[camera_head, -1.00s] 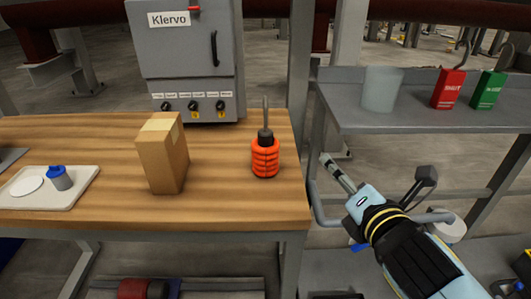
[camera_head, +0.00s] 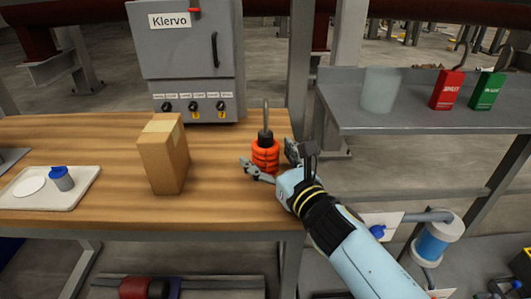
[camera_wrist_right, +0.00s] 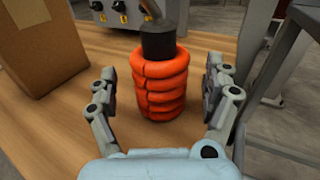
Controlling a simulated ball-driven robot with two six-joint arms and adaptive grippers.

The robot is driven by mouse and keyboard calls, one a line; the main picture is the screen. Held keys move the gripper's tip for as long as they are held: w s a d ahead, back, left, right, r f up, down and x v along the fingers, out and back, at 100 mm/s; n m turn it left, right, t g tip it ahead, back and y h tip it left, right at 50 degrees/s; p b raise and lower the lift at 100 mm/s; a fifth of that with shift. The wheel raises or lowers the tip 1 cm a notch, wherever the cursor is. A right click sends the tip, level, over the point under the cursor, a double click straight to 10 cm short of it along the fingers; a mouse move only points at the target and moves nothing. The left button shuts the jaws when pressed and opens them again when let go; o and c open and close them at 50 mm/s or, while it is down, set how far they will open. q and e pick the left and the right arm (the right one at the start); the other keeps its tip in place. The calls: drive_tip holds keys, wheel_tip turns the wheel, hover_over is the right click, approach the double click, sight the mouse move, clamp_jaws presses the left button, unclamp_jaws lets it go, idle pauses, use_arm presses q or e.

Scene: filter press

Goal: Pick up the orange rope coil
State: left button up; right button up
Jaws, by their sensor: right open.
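The orange rope coil (camera_head: 265,156) stands upright on the wooden table, with a black collar and a grey shaft rising from its top. In the right wrist view the coil (camera_wrist_right: 161,85) sits between the two fingers. My right gripper (camera_head: 270,165) is open at the front of the coil, near the table's right end. In the wrist view its fingers (camera_wrist_right: 162,90) stand on either side of the coil, with a visible gap on each side. My left gripper is not in view.
A cardboard box (camera_head: 163,158) stands left of the coil. A grey control cabinet (camera_head: 185,60) is behind. A white tray (camera_head: 84,190) with a blue-capped jar (camera_head: 61,178) lies at the left. A grey shelf (camera_head: 410,115) with red and green tags stands at the right.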

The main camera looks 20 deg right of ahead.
drive_tip(key=shift+w+a, duration=0.2)
drive_tip(key=shift+w, duration=0.75)
drive_tip(key=shift+c, duration=0.4)
drive_tip(key=c, duration=1.4)
drive_tip(key=shift+c, duration=0.2)
